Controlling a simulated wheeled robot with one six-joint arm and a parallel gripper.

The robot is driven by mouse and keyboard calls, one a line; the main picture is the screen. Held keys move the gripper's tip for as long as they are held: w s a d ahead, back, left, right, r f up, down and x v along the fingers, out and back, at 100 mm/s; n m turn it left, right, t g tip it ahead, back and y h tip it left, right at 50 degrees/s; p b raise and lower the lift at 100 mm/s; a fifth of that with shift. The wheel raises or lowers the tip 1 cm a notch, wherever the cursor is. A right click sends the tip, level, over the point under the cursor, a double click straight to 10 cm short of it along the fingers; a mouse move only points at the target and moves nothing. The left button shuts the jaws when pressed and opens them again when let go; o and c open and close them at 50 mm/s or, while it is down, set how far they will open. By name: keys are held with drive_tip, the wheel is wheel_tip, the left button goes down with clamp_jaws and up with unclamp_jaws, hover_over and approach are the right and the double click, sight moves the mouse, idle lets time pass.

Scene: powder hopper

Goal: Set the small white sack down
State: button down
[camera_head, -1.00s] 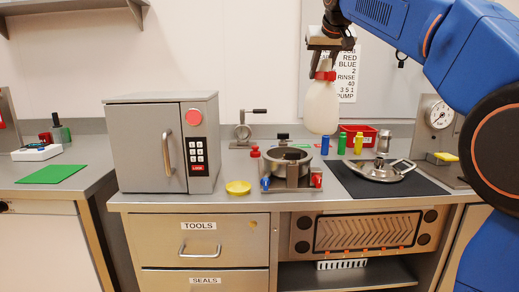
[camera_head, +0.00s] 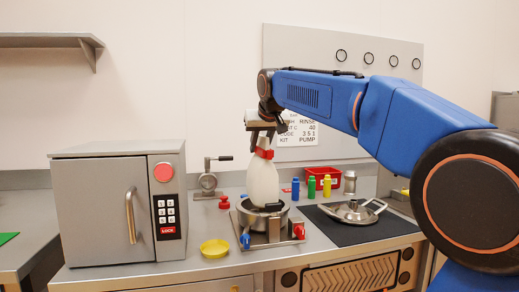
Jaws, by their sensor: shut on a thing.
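The small white sack (camera_head: 262,182) hangs upright from my gripper (camera_head: 263,143), which is shut on its red-tied neck (camera_head: 264,154). The sack's bottom is at the round steel hopper (camera_head: 278,222) on the counter. From this view I cannot tell whether it touches the hopper or hangs just above or behind its rim. The hopper stands on a steel base plate, with a blue handle (camera_head: 245,240) at left and a red one (camera_head: 299,232) at right.
A steel cabinet (camera_head: 100,210) with a keypad stands at left. Blue, green and yellow bottles (camera_head: 311,187) and a red bin (camera_head: 331,177) are behind right. A metal lid (camera_head: 353,211) lies on a black mat (camera_head: 375,233).

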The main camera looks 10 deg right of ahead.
drive_tip(key=shift+f, duration=0.4)
drive_tip(key=c, duration=1.8)
unclamp_jaws()
drive_tip(key=shift+f, duration=0.1)
drive_tip(key=o, duration=0.4)
